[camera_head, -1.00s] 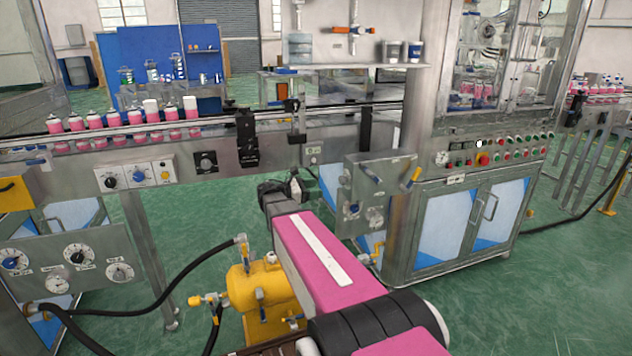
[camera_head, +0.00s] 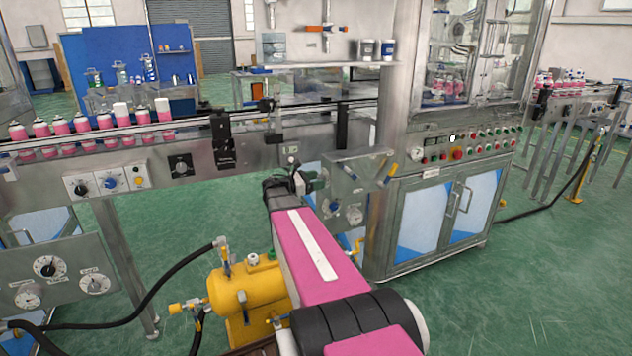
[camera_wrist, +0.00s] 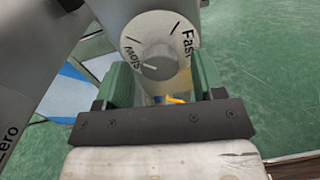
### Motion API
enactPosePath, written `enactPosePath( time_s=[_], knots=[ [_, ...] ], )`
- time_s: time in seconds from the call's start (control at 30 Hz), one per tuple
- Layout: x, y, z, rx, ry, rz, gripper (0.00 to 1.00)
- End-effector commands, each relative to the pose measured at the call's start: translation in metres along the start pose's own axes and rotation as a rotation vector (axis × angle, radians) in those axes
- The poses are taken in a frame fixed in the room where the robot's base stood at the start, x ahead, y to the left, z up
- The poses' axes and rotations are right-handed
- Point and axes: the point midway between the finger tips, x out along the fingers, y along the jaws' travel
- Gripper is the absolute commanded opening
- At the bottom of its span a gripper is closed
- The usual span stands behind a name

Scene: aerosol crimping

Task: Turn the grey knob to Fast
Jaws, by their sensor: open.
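The grey knob (camera_wrist: 158,62) sits on a round white dial (camera_wrist: 150,28) marked Slow and Fast in the wrist view. A pale line on the knob points left, near the word Slow. The word Fast is on the right side of the dial. My gripper (camera_wrist: 161,72) is open, with one green finger on each side of the knob. I cannot tell whether the fingers touch it. In the head view my gripper (camera_head: 304,184) is at the left side of a metal control box (camera_head: 370,178); the knob cannot be made out there.
A conveyor (camera_head: 110,150) carrying pink cans runs behind my arm. A yellow tank (camera_head: 238,290) with hoses stands left of my arm. A large steel cabinet (camera_head: 430,225) stands to the right. Green floor is open at the lower right.

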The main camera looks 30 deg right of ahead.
Motion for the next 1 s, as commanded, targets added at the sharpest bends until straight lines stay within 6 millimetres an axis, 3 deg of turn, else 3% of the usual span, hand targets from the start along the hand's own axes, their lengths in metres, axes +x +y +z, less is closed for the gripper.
enactPosePath(
  time_s=[0.27,0.43,0.77,1.0],
  knots=[
    [0.0016,0.0,0.0,0.0,0.0,0.0,0.63],
    [0.0015,0.0,-0.0001,0.0,0.0,0.0,0.13],
    [0.0014,0.0,-0.0001,0.027,0.001,0.0,0.14],
    [0.0014,0.0002,-0.0001,0.146,0.001,0.0,0.14]
  ],
)
